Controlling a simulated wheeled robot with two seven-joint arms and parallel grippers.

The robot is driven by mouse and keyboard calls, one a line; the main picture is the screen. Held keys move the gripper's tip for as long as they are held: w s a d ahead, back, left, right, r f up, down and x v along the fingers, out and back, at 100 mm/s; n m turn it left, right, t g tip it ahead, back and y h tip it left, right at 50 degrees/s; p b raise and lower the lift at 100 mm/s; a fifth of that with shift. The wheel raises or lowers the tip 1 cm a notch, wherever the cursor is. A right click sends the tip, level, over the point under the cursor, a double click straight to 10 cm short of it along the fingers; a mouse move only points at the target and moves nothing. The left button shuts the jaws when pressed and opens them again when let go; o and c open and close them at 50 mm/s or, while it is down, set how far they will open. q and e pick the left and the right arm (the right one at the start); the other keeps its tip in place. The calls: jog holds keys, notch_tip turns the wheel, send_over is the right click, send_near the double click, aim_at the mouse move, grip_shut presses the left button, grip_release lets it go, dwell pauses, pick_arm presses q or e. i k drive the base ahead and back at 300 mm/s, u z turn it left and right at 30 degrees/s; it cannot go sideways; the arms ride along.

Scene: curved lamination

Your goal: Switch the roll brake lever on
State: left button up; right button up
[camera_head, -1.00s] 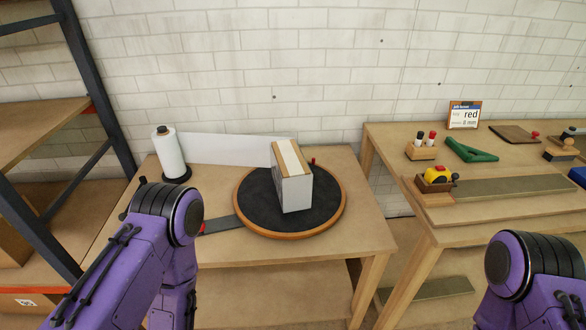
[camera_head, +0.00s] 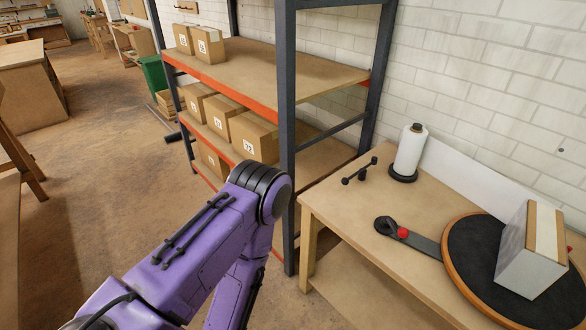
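A small black lever (camera_head: 360,171) with knobbed ends stands near the back left corner of the wooden table (camera_head: 335,205). It is close to the white roll (camera_head: 411,150), which stands upright on a black base. I take it for the roll brake lever; I cannot tell its on or off position. A second, flat dark arm (camera_head: 425,243) with a round black end and a red knob (camera_head: 403,233) reaches to the turntable. My purple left arm is left of the table, with its gripper out of view. My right gripper is not in view.
The round black turntable (camera_head: 470,250) with a wooden rim carries a grey-white block (camera_head: 529,252). A shelf rack with a dark post (camera_head: 288,130) and several cardboard boxes (camera_head: 254,137) stands left of the table, close to my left arm. The table's front left is clear.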

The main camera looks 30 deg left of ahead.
aim_at(345, 181)
jog(key=u, duration=0.35)
jog(key=k, duration=0.5)
jog(key=z, duration=0.6)
jog(key=k, duration=0.85)
jog(key=u, duration=0.15)
jog(key=i, duration=0.55)
jog(key=u, duration=0.4)
jog(key=i, duration=1.2)
jog(key=z, duration=0.7)
